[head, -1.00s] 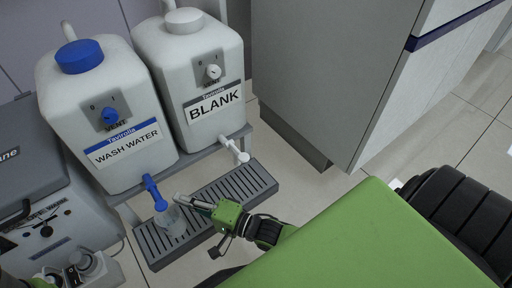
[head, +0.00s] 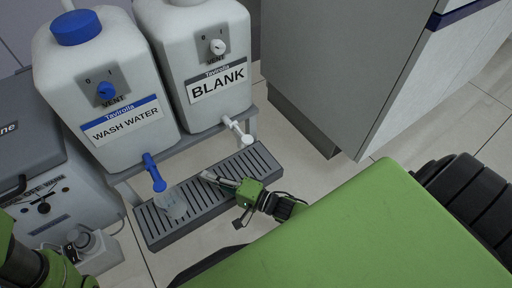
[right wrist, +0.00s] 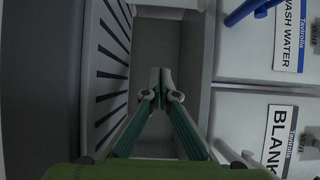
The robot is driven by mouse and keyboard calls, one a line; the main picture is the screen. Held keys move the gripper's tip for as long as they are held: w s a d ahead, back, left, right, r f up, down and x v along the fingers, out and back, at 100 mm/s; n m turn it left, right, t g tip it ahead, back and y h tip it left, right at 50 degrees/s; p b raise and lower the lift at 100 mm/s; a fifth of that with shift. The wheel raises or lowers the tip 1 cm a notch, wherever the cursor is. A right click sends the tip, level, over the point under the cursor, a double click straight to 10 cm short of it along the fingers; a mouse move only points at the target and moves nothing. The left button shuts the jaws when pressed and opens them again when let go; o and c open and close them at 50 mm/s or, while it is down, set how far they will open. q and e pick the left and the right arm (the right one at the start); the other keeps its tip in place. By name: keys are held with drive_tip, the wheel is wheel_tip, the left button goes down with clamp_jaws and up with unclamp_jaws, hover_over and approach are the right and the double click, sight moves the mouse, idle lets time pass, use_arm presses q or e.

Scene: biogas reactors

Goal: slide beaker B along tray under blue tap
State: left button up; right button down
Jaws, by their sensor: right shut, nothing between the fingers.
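A clear beaker (head: 173,204) stands on the slotted grey tray (head: 262,152), near its left end. The blue tap (head: 153,172) of the wash water container ends just above the beaker's upper left rim in the head view. Whether it is exactly over the opening I cannot tell. My right gripper (head: 206,176) is shut and empty, over the tray to the right of the beaker, with a gap between them. In the right wrist view its fingers (right wrist: 160,88) are together; I cannot make out the beaker there. Only green parts of my left arm show at the lower left; its gripper is out of view.
The wash water container (head: 105,90) and the blank container (head: 200,65) stand on a raised shelf behind the tray. A white tap (head: 238,130) juts out over the tray's right part. A grey machine (head: 50,175) stands at left, a cabinet (head: 340,70) at right.

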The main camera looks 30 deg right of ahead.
drive_tip(key=d, duration=0.1)
drive_tip(key=d+b, duration=0.1)
drive_tip(key=w+d, duration=0.1)
drive_tip(key=shift+w+d+f+b, duration=0.1)
drive_tip(key=shift+d+f+b, duration=0.1)
drive_tip(key=shift+f+b, duration=0.1)
drive_tip(key=d+p, duration=0.1)
drive_tip(key=d, duration=0.1)
drive_tip(key=w+d+r+p, duration=0.1)
drive_tip(key=shift+w+d+p, duration=0.1)
drive_tip(key=shift+p, duration=0.25)
drive_tip(key=p+v, duration=0.4)
drive_tip(key=v, duration=0.4)
drive_tip(key=shift+s+d+f, duration=0.15)
drive_tip(key=shift+s+d, duration=0.1)
drive_tip(key=shift+d, duration=0.1)
drive_tip(key=shift+s+d+f, duration=0.1)
drive_tip(key=shift+s+d, duration=0.25)
drive_tip(key=shift+s, duration=0.25)
